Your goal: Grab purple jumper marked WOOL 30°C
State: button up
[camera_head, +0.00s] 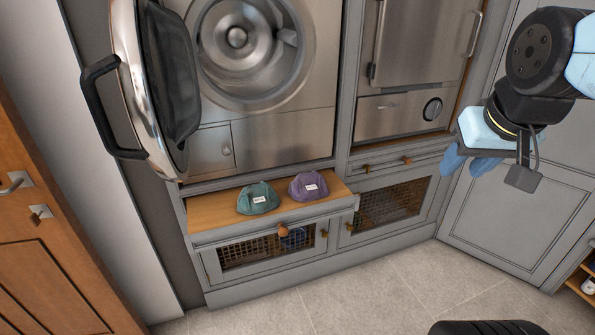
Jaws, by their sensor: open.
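A purple bundled garment (308,186) with a white label sits on the pulled-out wooden shelf (220,207) below the washing machine. The label's print is too small to read. A teal bundle (258,198) with a similar white label lies just left of the purple one. My gripper (469,164) is at the upper right, well to the right of the purple bundle and apart from it. Its blue fingers are open, and nothing shows between them.
The round machine door (150,85) stands open at the left above the shelf. A second steel appliance (410,60) is at the right. Mesh-front cabinets (390,205) are below. The tiled floor (390,285) in front is clear. A wooden door (50,220) is at the far left.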

aim_at(306, 187)
jog(key=i, duration=1.15)
jog(key=z, duration=0.25)
